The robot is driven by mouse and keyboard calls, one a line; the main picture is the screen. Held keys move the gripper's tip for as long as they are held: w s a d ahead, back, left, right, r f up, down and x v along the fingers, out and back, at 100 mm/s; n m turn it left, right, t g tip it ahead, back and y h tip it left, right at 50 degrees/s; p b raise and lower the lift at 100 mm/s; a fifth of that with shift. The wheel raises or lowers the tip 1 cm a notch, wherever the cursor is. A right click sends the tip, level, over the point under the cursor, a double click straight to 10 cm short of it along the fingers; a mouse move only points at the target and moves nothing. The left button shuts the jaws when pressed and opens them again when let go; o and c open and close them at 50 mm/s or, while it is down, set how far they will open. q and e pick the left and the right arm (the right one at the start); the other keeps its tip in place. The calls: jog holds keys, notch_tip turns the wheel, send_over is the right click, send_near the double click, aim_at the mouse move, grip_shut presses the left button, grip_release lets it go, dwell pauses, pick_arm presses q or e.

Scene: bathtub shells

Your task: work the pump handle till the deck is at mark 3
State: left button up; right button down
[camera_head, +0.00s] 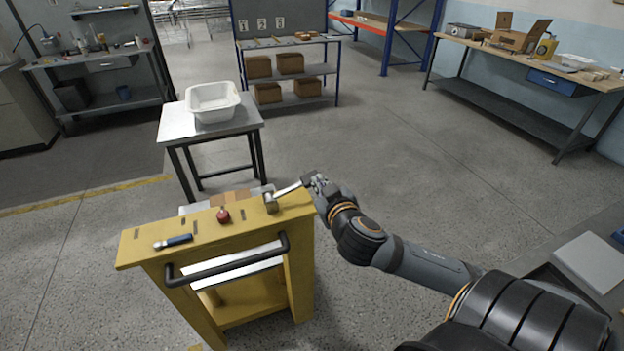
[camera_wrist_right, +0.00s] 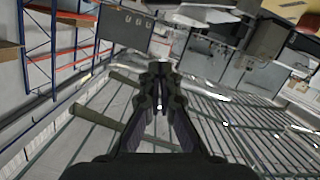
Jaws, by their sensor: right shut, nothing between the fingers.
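A yellow cart (camera_head: 140,247) with a black push bar (camera_head: 230,262) stands at front left. On its top edge a grey metal bracket (camera_head: 270,204) carries a short pale lever (camera_head: 289,189), which looks like the pump handle. My right gripper (camera_head: 313,181) is at the lever's outer end; I cannot tell whether they touch. In the wrist view my right gripper (camera_wrist_right: 160,88) is shut with nothing between its fingers. A pale surface with a brown box (camera_head: 228,197), possibly the deck, shows partly behind the cart's top. My left gripper is out of view.
A grey table (camera_head: 180,130) with a white tub (camera_head: 213,103) stands behind. Workbenches line the back and right. The floor right of the cart, beyond my arm, is clear.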

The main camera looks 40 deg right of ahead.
send_over(308, 184)
notch_tip(308, 184, down, 2)
jog(key=shift+f, duration=0.25)
jog(key=f, duration=0.2)
jog(key=d+f, duration=0.1)
jog(key=shift+s+f, duration=0.35)
jog(key=shift+f, duration=0.15)
